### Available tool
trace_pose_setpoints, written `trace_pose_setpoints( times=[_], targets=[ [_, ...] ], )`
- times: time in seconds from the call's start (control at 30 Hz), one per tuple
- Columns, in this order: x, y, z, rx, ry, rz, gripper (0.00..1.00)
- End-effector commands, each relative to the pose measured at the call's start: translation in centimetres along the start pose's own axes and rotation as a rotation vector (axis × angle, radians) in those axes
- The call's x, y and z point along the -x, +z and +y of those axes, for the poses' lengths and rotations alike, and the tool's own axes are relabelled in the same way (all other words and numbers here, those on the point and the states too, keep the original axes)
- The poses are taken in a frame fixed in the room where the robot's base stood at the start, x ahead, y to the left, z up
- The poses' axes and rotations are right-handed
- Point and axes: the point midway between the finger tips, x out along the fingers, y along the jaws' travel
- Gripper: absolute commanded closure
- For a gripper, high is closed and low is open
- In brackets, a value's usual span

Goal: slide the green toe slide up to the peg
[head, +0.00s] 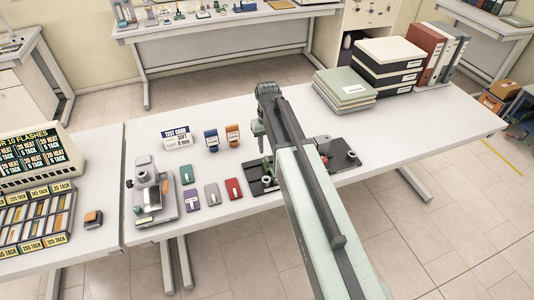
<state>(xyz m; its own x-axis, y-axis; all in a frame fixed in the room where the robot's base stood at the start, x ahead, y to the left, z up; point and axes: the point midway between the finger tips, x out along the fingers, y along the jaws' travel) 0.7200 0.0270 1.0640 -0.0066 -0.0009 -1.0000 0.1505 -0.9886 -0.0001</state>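A dark fixture plate (253,172) lies on the middle table, with my arm crossing over it and hiding its centre. A small green upright part (268,165) shows on the plate's left portion, just left of my arm; it may be the green toe slide. Round metal knobs (267,180) sit near it. I cannot pick out the peg for certain. My gripper (262,147) hangs down from the arm's far end, above the left part of the plate near the green part. Its fingers are too small and dark to read, and contact cannot be told.
A grey press-like device (152,192) and several coloured blocks (190,200) stand left of the plate. A test card (177,137) and two small stands (232,135) are behind. Folders (345,88) and boxes (390,65) fill the back right. The table's right front is clear.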

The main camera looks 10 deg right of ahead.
Motion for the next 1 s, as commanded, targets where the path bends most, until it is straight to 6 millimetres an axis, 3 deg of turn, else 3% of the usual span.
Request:
trace_pose_setpoints(
  times=[0.07,0.27,0.73,1.0],
  targets=[
    [1.2,-0.6,-0.1,0.003,0.001,0.002,0.65],
    [0.4,-0.4,-0.2,0.003,0.0,0.004,0.65],
    [-6.7,-0.5,-0.1,0.001,0.0,0.006,0.65],
    [-7.0,-0.5,0.0,0.001,0.0,0.006,0.65]
  ],
)
